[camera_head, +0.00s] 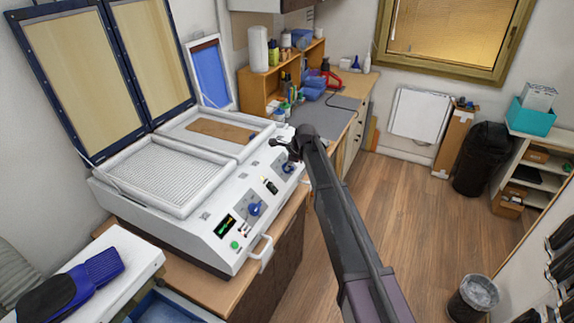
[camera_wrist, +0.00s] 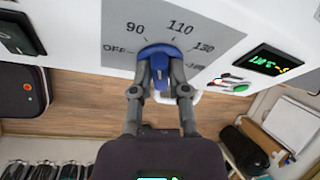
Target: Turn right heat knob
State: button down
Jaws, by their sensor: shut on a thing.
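The white forming machine (camera_head: 215,222) stands on a wooden counter at the left, with two blue heat knobs on its sloped front panel. I cannot tell which mark the knob points to. The left heat knob (camera_head: 254,208) is free.
A white handle (camera_head: 262,256) sticks out from the machine front. A lit green display (camera_wrist: 272,63) and a green button (camera_wrist: 238,88) are beside the knob. A shelf with bottles (camera_head: 270,85) stands behind the machine. The wooden floor (camera_head: 430,220) is largely clear.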

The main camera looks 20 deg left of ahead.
jog(key=n, duration=0.2)
jog(key=n+t+b, duration=0.1)
jog(key=shift+s+d+f, duration=0.2)
jog(key=shift+s+d, duration=0.05)
jog(key=shift+s, duration=0.05)
jog(key=n+t+y+b, duration=0.1)
jog(key=n, duration=0.2)
jog(key=shift+d+f+n, duration=0.1)
jog(key=shift+n, duration=0.2)
jog(key=n+y+b, duration=0.1)
jog(key=n, duration=0.2)
jog(key=shift+s+f+t, duration=0.1)
jog(key=shift+t, duration=0.2)
jog(key=shift+d+n+y+b, duration=0.1)
jog(key=shift+n+y+b, duration=0.45)
jog(key=shift+n, duration=0.75)
jog(key=c, duration=0.6)
grip_release()
